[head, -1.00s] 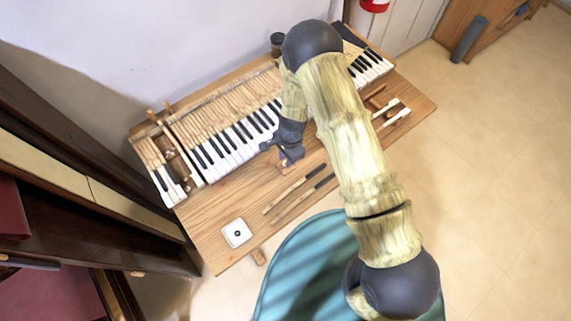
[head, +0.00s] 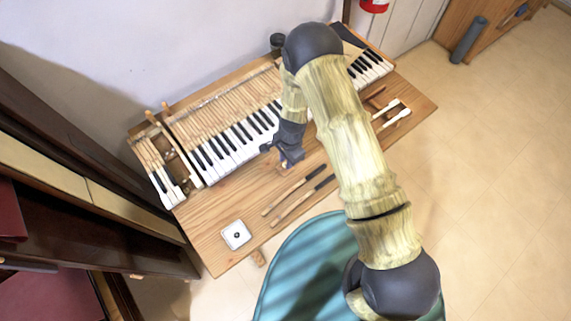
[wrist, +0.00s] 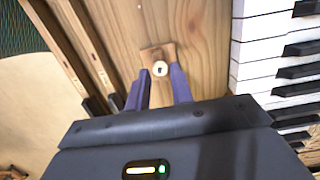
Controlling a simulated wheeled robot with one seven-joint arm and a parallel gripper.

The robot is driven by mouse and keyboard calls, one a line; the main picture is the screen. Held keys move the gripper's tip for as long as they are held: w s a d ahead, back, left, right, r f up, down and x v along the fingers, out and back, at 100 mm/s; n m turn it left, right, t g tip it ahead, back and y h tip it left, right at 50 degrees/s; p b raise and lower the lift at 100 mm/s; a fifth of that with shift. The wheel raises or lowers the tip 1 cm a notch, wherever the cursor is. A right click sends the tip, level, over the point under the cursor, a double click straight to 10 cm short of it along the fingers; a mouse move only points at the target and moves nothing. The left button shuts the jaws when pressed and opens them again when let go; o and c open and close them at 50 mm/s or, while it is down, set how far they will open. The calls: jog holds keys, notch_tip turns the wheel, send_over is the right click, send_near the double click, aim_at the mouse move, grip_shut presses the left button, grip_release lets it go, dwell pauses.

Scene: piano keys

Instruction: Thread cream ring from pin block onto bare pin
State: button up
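The cream ring (wrist: 159,69) shows in the wrist view on a small wooden pin block (wrist: 155,51), with a dark centre. My gripper (wrist: 159,70) is open, with one purple-grey finger on each side of the ring and a narrow gap to it. Whether a finger touches the ring I cannot tell. In the head view my gripper (head: 283,162) is low over the tabletop in front of the keys, and the ring is hidden. A white square plate (head: 236,235) with a dark spot at its middle lies near the table's front left; I cannot make out a bare pin on it.
The keyboard (head: 232,145) runs along the back of the wooden table (head: 205,225). Two dark-handled tools (head: 303,190) lie between my gripper and the front edge. Loose white keys (head: 397,117) lie at the right. The wood around the white plate is clear.

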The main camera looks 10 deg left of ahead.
jog(key=shift+f+b, duration=0.3)
jog(key=shift+f, duration=0.1)
dwell(0.3)
jog(key=shift+c, duration=1.2)
jog(key=shift+r+p, duration=1.15)
jog(key=shift+r, duration=0.5)
notch_tip(320, 180, up, 6)
jog(key=p, duration=0.4)
jog(key=shift+f, duration=0.15)
